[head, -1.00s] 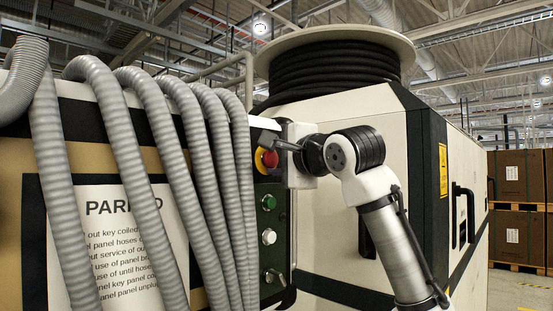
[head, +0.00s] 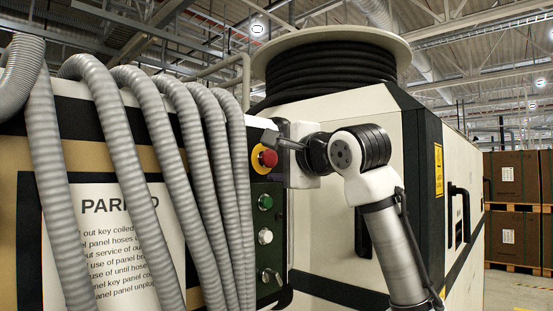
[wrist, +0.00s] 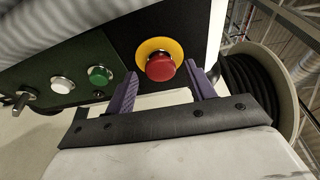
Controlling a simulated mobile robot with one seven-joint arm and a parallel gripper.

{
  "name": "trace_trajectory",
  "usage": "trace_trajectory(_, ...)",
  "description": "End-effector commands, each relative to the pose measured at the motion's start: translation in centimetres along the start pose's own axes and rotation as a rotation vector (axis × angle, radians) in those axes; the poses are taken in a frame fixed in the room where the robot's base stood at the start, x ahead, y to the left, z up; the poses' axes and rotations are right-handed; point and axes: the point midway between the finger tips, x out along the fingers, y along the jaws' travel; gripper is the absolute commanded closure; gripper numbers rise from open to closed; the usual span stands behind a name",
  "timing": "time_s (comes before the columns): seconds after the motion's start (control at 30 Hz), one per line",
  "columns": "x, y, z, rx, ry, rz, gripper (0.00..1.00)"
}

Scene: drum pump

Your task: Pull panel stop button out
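The red stop button (head: 268,158) sits on a yellow ring (head: 256,166) at the top of the dark control panel (head: 264,203), right of the hoses. In the wrist view the red button (wrist: 160,67) and yellow ring (wrist: 147,47) show unobstructed. My gripper (wrist: 160,73) is open and empty, its two purple fingers spread.
Below the button are a green button (head: 265,202), a white button (head: 265,237) and a key switch (head: 268,275). Thick grey hoses (head: 132,175) hang close to the panel's left, over a "PARKED"-type sign (head: 120,230). A black hose reel (head: 330,72) stands above.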

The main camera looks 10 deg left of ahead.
Motion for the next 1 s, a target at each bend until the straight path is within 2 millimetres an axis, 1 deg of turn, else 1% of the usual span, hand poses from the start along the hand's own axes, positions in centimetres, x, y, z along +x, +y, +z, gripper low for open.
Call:
trace_trajectory(0.27,0.0,-0.1,0.0,0.000,0.001,-0.002,0.43)
trace_trajectory(0.37,-0.4,0.0,0.0,0.000,0.001,-0.003,0.43)
trace_trajectory(0.43,-1.2,0.1,0.0,0.000,0.001,-0.004,0.43)
trace_trajectory(0.57,-3.7,0.3,0.0,-0.001,0.001,-0.005,0.43)
trace_trajectory(0.8,-9.3,0.3,0.0,-0.001,0.002,-0.005,0.43)
trace_trajectory(0.9,-11.1,0.3,0.0,-0.001,0.002,-0.003,0.43)
trace_trajectory(1.0,-12.5,0.2,0.0,-0.001,0.001,-0.002,0.43)
